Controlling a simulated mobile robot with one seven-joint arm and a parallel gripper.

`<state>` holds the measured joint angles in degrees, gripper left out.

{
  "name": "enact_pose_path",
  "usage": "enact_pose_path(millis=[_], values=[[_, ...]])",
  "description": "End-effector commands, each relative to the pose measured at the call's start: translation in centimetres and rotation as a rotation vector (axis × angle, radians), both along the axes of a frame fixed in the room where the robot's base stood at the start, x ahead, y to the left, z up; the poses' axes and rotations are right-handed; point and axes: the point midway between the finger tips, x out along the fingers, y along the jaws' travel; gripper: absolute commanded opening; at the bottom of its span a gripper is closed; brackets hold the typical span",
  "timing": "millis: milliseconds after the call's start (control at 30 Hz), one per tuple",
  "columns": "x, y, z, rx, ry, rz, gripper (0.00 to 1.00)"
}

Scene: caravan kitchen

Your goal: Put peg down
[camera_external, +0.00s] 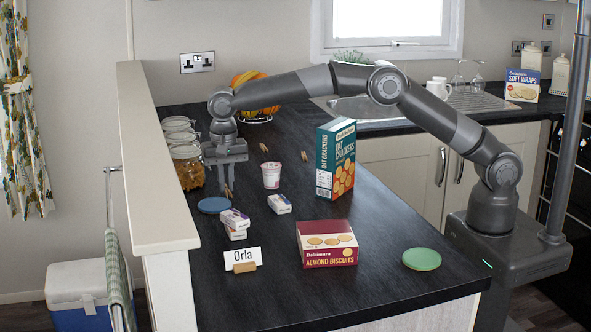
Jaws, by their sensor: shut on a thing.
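My gripper (227,190) points down over the left part of the dark worktop, behind the blue disc (212,205). I cannot tell whether the fingertips or the peg touch the worktop. Other small wooden pegs lie further back and to the right: one peg (264,147) behind the white cup and another peg (304,156) near the cracker box.
Glass jars (187,166) stand close left of my gripper. A cup (271,175), small cartons (235,219), a cracker box (336,160), a biscuit box (327,243), a name card (242,260) and a green disc (422,259) stand around. The front centre worktop (270,295) is clear.

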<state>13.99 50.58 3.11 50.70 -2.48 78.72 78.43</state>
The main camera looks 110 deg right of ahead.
Motion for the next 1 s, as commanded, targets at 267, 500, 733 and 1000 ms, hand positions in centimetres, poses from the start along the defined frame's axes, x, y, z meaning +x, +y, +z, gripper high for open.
enact_pose_path(millis=[267,500,733,1000], values=[[-0.1,-0.1,-3.6,0.0,0.003,-0.001,0.0],[-0.1,-0.1,-3.8,0.0,0.001,-0.001,0.0],[-0.1,-0.1,-4.1,-0.001,0.001,-0.001,0.15],[-0.1,-0.1,-4.1,0.0,0.001,-0.001,0.31]])
